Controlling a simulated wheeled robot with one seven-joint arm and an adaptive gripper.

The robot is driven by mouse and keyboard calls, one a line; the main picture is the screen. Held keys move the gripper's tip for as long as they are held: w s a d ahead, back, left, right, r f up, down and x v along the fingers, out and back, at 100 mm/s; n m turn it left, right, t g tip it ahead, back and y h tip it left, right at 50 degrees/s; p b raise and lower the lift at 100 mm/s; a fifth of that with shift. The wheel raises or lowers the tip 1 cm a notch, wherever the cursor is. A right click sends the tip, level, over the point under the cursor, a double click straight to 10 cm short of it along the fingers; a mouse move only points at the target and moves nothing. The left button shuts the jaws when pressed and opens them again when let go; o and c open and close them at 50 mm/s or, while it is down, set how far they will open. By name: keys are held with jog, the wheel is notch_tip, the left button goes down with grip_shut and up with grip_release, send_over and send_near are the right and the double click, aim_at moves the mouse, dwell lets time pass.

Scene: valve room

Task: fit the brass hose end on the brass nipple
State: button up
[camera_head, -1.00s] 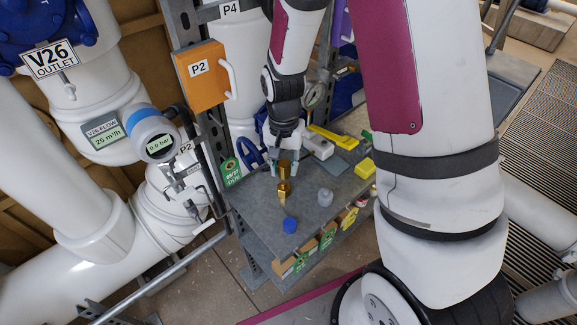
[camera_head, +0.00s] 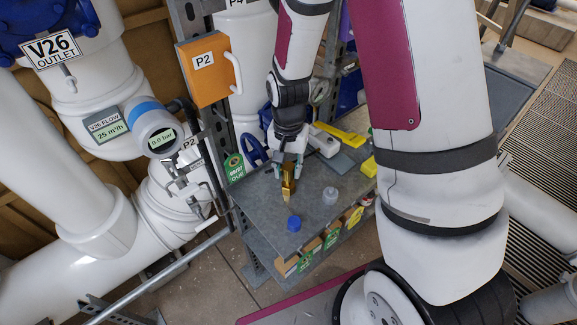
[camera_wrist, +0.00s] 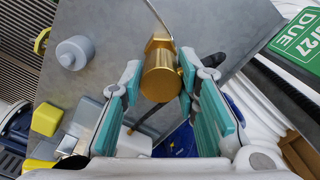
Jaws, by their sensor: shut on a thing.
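My gripper (camera_head: 288,173) is low over the grey bench top and shut on a brass piece, which I take for the brass hose end (camera_head: 288,172). In the wrist view the hose end (camera_wrist: 160,76) is a short brass cylinder between the teal finger pads, its round end towards the camera. A wider, angular brass part (camera_wrist: 158,42) shows just beyond it. In the head view a paler brass tip (camera_head: 287,198) points down below the fingers. I cannot tell for certain which brass part is the nipple, or whether the two parts touch.
Yellow items (camera_head: 369,166) lie at the right. A green tag (camera_head: 234,166) hangs at the left, near white pipework. The bench's front left is clear.

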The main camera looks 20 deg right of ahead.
jog(key=shift+f, duration=1.35)
dwell(1.9)
dwell(0.3)
jog(key=o, duration=1)
jog(key=shift+r, duration=0.1)
notch_tip(320, 180, up, 13)
jog(key=shift+f, duration=0.2)
jog(key=shift+s+d+r+n+t, duration=0.1)
jog(key=shift+s+r+n+t, duration=1)
jog(key=shift+s+r, duration=2.05)
jog(key=shift+s+a+r+n+t, duration=0.1)
jog(key=shift+s+r+n+t, duration=0.95)
jog(key=shift+s+r, duration=2.05)
jog(key=shift+s+d+r+n+t, duration=0.1)
jog(key=shift+s+r+n+t, duration=0.55)
jog(key=shift+s+r+n, duration=2.4)
jog(key=w+r+m, duration=0.2)
jog(key=m, duration=0.1)
jog(key=shift+r, duration=0.15)
